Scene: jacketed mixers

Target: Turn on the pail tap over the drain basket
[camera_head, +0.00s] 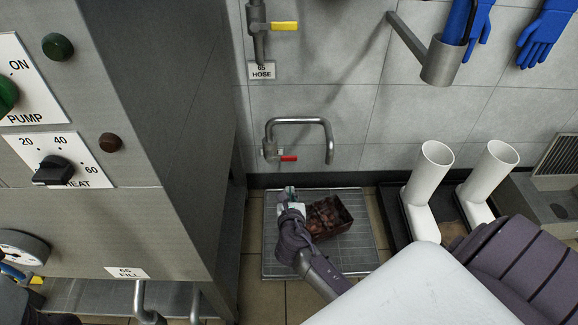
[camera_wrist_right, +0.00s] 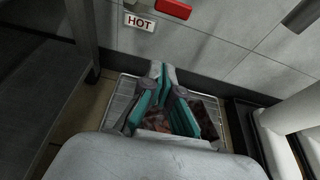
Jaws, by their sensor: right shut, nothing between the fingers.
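The pail tap (camera_head: 300,122) is a grey bent pipe on the tiled wall, with its spout end pointing down on the right. Its red lever (camera_head: 288,158) points right from the valve; a red lever also shows at the top of the right wrist view (camera_wrist_right: 173,8), above a HOT label. The drain basket (camera_head: 349,222) is a dark red-brown box with lumpy contents, on a metal floor grate. My right gripper (camera_head: 290,190) is below the lever, beside the basket's left side in the picture, apart from the lever. Its teal fingers (camera_wrist_right: 162,72) are shut and empty.
A steel cabinet (camera_head: 190,90) with knobs stands close on the left. White boots (camera_head: 428,180) stand on a dark tray to the right. A hose valve with a yellow lever (camera_head: 284,26) is above the tap. A metal holder (camera_head: 440,62) juts from the wall.

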